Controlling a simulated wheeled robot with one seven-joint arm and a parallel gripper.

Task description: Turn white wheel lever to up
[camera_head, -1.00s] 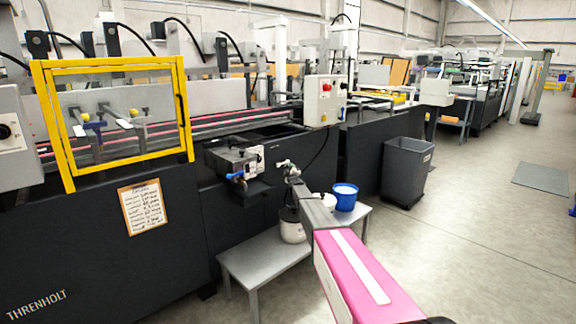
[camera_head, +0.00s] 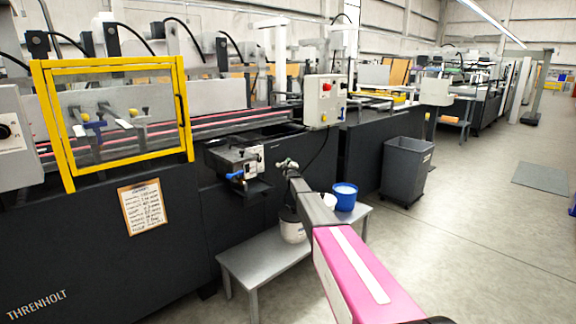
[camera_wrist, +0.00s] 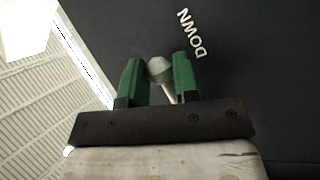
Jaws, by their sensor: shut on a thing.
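In the wrist view, the two green fingers of my gripper (camera_wrist: 160,80) are closed around a pale lever with a rounded knob (camera_wrist: 160,68). Its thin stem runs down between the fingers. The lever stands in front of a dark panel marked DOWN (camera_wrist: 191,34), whose letters appear turned over. In the head view, my gripper (camera_head: 287,164) is at the dark machine side, just right of a glue unit with a blue handle (camera_head: 236,175). The lever is too small to make out there. No UP marking is visible.
A grey bench (camera_head: 240,262) with a white pot (camera_head: 292,230) and a blue bucket (camera_head: 345,196) stands below my arm. A grey bin (camera_head: 405,168) is to the right. A yellow-framed guard (camera_head: 66,180) is at left.

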